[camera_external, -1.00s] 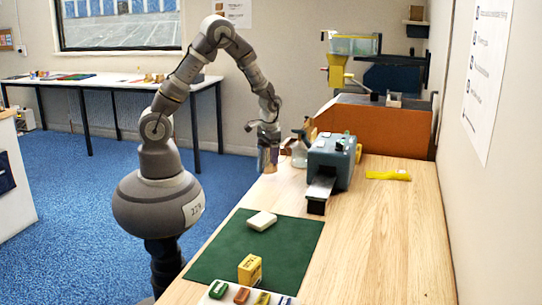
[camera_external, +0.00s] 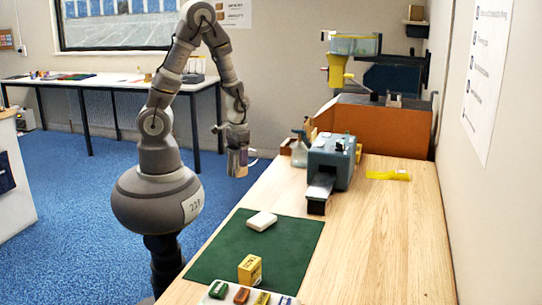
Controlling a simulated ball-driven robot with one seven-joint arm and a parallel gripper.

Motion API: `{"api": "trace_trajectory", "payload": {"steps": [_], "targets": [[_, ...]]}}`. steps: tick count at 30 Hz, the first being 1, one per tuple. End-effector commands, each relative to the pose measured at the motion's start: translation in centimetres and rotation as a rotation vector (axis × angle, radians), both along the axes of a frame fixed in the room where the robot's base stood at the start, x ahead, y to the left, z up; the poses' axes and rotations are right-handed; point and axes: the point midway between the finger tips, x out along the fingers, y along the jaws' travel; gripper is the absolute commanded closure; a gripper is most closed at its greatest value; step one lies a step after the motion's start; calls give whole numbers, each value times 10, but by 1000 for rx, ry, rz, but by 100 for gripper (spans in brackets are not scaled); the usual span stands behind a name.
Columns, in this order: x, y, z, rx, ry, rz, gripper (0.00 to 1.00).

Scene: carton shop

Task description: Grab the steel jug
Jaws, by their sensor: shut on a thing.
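The steel jug (camera_external: 238,167) hangs upright from my gripper (camera_external: 237,151), which is shut on it. The jug is small in this view and its upper part is hidden by the jaws. It is off any surface, seen against the wall and blue floor just left of the wooden bench's left edge.
The wooden bench (camera_external: 382,235) bears a green mat (camera_external: 290,245) with a white block (camera_external: 262,221) and a yellow box (camera_external: 250,268). A grey-blue machine (camera_external: 332,158), a spray bottle (camera_external: 299,150) and yellow tape (camera_external: 388,175) stand or lie farther back. The bench's right side is clear.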

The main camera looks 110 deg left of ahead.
Motion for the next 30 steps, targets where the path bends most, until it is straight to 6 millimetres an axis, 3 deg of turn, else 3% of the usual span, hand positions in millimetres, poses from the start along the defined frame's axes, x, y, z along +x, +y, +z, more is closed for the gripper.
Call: {"api": "trace_trajectory", "payload": {"steps": [30], "targets": [[-8, -7, 1, 1, -1, 0, 78]]}}
